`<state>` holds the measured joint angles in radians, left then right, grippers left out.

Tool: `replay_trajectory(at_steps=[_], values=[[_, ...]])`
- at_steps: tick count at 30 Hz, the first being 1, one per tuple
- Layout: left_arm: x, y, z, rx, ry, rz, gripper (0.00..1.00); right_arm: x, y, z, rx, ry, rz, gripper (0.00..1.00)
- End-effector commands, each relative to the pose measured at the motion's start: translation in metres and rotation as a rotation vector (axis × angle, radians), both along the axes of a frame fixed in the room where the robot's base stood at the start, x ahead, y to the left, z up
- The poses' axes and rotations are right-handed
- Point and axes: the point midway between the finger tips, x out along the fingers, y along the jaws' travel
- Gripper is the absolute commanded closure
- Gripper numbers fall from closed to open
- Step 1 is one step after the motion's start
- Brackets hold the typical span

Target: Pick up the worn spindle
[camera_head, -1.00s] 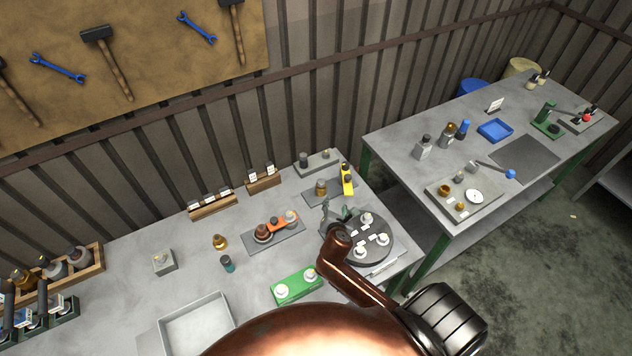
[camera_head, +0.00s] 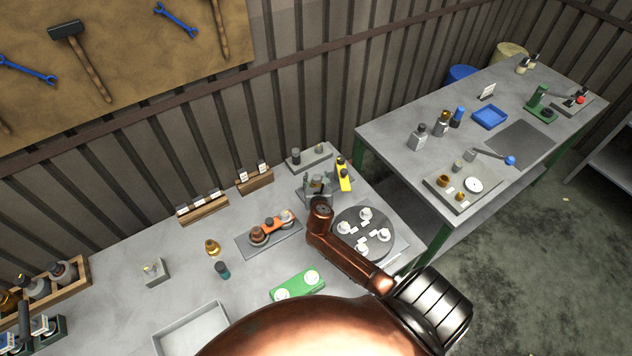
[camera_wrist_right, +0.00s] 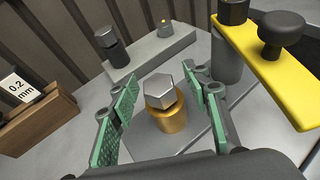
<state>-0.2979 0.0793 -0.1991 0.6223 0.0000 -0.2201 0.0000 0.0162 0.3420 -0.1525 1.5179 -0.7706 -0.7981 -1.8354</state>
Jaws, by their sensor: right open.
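A part with a grey hexagonal head (camera_wrist_right: 165,90) on a brass collar stands upright on a small grey plate in the right wrist view; I take it for the worn spindle, though no label shows. My right gripper (camera_wrist_right: 161,92) is open, with its green-padded fingers on either side of the part and gaps visible on both sides. In the head view my right gripper (camera_head: 318,186) is over the same plate (camera_head: 341,197) and mostly hides the part. My left gripper is not in view.
A yellow tool with black knobs (camera_wrist_right: 265,65) stands close to the right finger. A grey block with a dark peg (camera_wrist_right: 150,53) is behind. A round dark plate with white pieces (camera_head: 350,225) lies beside my forearm. A labelled wooden rack (camera_wrist_right: 38,100) is at left.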

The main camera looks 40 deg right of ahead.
Motion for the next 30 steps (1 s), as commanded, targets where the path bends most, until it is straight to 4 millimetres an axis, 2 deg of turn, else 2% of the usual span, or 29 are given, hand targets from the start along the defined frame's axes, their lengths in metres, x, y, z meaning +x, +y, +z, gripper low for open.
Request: replay_trajectory(at_steps=[2,5,17,25,30], values=[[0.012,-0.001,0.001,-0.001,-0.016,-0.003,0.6,0.001,0.0,-0.001,0.001,0.001,0.0,0.56],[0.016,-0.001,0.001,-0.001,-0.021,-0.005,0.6,0.001,0.001,0.0,0.001,0.001,0.001,0.56],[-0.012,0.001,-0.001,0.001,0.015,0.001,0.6,0.002,0.001,0.0,0.001,0.0,0.002,0.82],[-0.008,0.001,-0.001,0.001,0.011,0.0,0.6,0.002,0.002,0.0,0.001,0.0,0.002,1.0],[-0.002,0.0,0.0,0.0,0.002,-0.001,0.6,0.002,0.001,0.001,0.001,-0.002,0.002,1.0]])
